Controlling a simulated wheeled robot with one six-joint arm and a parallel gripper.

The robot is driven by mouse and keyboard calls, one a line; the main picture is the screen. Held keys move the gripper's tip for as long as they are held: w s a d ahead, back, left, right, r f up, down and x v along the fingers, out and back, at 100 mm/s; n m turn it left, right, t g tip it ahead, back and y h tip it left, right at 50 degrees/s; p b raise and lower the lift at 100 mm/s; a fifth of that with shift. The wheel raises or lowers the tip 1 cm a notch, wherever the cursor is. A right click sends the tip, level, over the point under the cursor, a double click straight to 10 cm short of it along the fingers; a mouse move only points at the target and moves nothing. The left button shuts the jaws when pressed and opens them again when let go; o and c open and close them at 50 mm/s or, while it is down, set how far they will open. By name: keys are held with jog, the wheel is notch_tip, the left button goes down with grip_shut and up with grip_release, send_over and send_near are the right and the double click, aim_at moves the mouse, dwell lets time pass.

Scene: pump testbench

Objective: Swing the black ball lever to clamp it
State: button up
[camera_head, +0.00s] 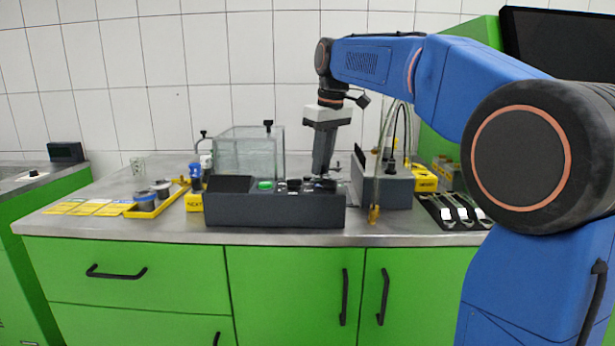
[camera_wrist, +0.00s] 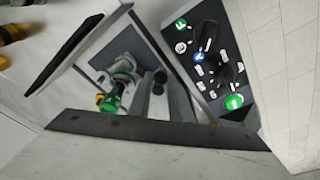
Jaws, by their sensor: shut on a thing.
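My gripper (camera_head: 322,172) points down behind the right part of the dark control box (camera_head: 275,210). In the wrist view my gripper's grey fingers (camera_wrist: 158,84) are close together, shut on a small dark thing at their tips. It fits the black ball lever (camera_wrist: 160,76), but it is small and mostly covered by the fingers. In the head view the control box and the fingers hide that lever. Grey and white fittings with a green part (camera_wrist: 108,103) stand beside the fingers in the wrist view.
A glass tank (camera_head: 248,150) stands left of my gripper. A grey unit with hoses (camera_head: 393,188) stands to the right. The control box with several buttons lies in front. A yellow tray (camera_head: 155,205) with cans is at the left.

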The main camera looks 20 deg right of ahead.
jog(key=shift+d, duration=0.15)
jog(key=shift+w+d, duration=0.5)
jog(key=shift+d, duration=0.05)
jog(key=shift+w, duration=0.1)
dwell(0.4)
jog(key=shift+w+d, duration=0.35)
jog(key=shift+w, duration=0.25)
jog(key=o, duration=1.3)
jog(key=shift+r, duration=0.1)
jog(key=shift+r, duration=2.95)
